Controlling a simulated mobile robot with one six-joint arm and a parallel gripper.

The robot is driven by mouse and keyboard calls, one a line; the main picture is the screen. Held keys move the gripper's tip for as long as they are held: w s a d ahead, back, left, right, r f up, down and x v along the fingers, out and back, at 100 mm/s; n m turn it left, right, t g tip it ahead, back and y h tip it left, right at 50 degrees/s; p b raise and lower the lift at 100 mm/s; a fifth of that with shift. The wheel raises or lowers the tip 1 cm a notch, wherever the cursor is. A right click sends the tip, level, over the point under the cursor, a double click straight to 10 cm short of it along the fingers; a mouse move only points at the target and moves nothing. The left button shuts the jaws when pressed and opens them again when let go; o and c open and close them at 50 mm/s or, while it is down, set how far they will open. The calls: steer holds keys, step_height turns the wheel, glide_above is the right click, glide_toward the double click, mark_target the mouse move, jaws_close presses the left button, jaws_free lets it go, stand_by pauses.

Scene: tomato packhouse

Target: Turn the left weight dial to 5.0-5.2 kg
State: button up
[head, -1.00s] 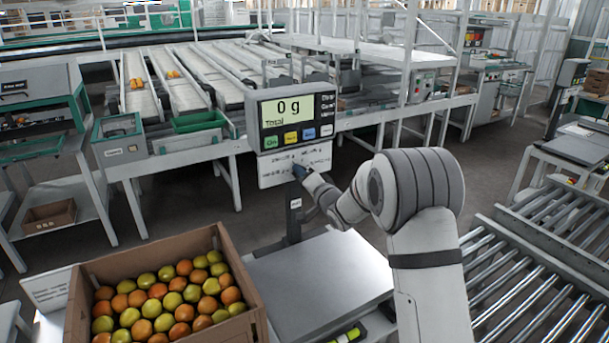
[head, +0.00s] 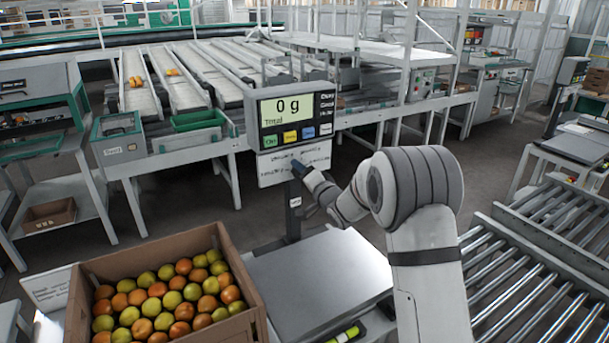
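The scale's display unit (head: 296,118) stands on a post behind the weighing platform and reads 0 g, with a row of coloured buttons below the screen. A white panel (head: 276,165) with dark, unreadable markings hangs under it. I cannot make out the left weight dial; it is too small or hidden behind my gripper. My gripper (head: 296,166) is at the right part of the white panel, seen from behind. I cannot tell whether it touches the panel, and its fingers are too small and hidden to read.
The bare scale platform (head: 318,275) lies below the display. A cardboard box (head: 165,254) of red and yellow-green tomatoes stands to its left. A roller conveyor (head: 540,285) runs at the right. Grading lanes (head: 195,75) stand behind.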

steer(key=shift+f, duration=0.1)
steer(key=v, duration=0.7)
steer(key=shift+s+d+b, duration=0.25)
steer(key=shift+s+b, duration=0.05)
steer(key=shift+s, duration=0.05)
